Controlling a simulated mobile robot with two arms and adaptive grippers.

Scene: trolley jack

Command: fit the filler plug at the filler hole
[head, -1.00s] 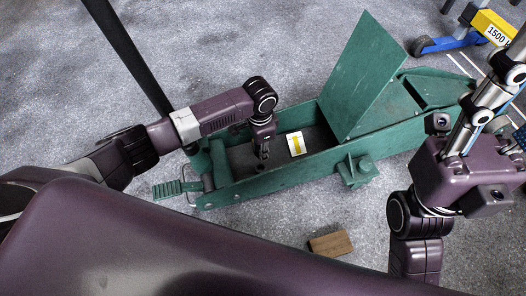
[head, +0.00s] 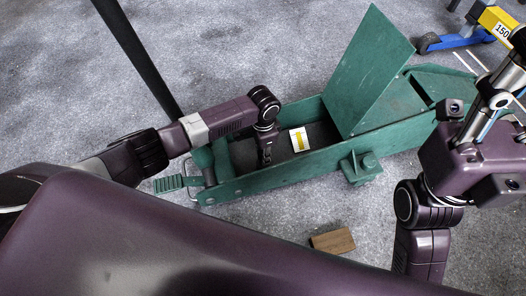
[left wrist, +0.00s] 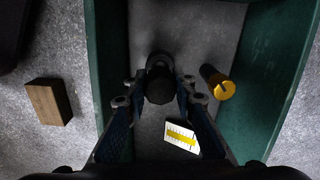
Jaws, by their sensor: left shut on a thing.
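The green trolley jack (head: 262,181) lies on the floor with its long open body in the middle of the head view. My left gripper (head: 266,160) reaches down into the body near its handle end; its fingertips are hard to make out there. In the left wrist view my left gripper (left wrist: 160,90) is shut on a dark round piece, seemingly the filler plug (left wrist: 159,88), between the jack's green walls. A dark ringed shape shows just beyond it; whether this is the filler hole, I cannot tell.
A dark cylinder with a yellow end (left wrist: 222,89) lies beside the gripper inside the jack. A white card with a yellow stripe (head: 299,139) is there too. A green plate (head: 368,70) stands up from the jack. A wooden block (head: 333,240) lies on clear floor.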

